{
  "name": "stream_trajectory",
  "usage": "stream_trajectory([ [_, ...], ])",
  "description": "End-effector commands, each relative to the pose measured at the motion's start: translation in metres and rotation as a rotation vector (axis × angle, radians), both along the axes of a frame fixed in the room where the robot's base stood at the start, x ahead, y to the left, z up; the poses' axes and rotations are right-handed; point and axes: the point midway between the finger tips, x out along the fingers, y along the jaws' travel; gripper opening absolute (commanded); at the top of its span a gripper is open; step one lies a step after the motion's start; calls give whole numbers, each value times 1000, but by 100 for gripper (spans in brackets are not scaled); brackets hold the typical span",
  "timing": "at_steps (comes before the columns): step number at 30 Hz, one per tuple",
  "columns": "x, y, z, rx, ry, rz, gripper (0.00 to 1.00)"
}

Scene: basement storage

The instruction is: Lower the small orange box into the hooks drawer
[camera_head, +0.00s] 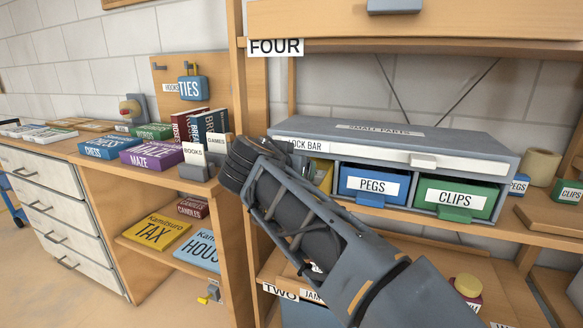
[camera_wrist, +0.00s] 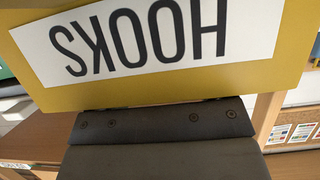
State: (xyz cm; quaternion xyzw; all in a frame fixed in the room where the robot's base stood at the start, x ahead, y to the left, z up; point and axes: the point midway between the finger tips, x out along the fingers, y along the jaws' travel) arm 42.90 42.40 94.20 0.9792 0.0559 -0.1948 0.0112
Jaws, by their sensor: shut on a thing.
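The yellow hooks drawer (camera_head: 322,172) shows as a sliver at the left of the drawer row in the head view; my arm hides the rest of it. In the wrist view its yellow front (camera_wrist: 285,75) fills the upper part, with the HOOKS label upside down. My gripper (camera_wrist: 165,122) lies against the near edge of this front. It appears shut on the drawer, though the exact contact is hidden. In the head view my gripper (camera_head: 255,163) is left of the row. I cannot make out the small orange box in either view.
The blue PEGS drawer (camera_head: 372,184) and green CLIPS drawer (camera_head: 455,197) sit to the right under the grey cabinet top (camera_head: 400,135). A wooden post (camera_head: 240,110) and the BOOKS and GAMES holders (camera_head: 195,165) stand close to my gripper's left.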

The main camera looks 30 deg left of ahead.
Motion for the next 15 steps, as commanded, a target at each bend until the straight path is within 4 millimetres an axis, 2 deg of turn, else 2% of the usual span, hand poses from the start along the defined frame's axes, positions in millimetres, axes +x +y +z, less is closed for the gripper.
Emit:
stream_trajectory([
  [7,0,0,-1,0,0,0,51],
  [8,0,0,-1,0,0,0,75],
  [15,0,0,-1,0,0,0,98],
])
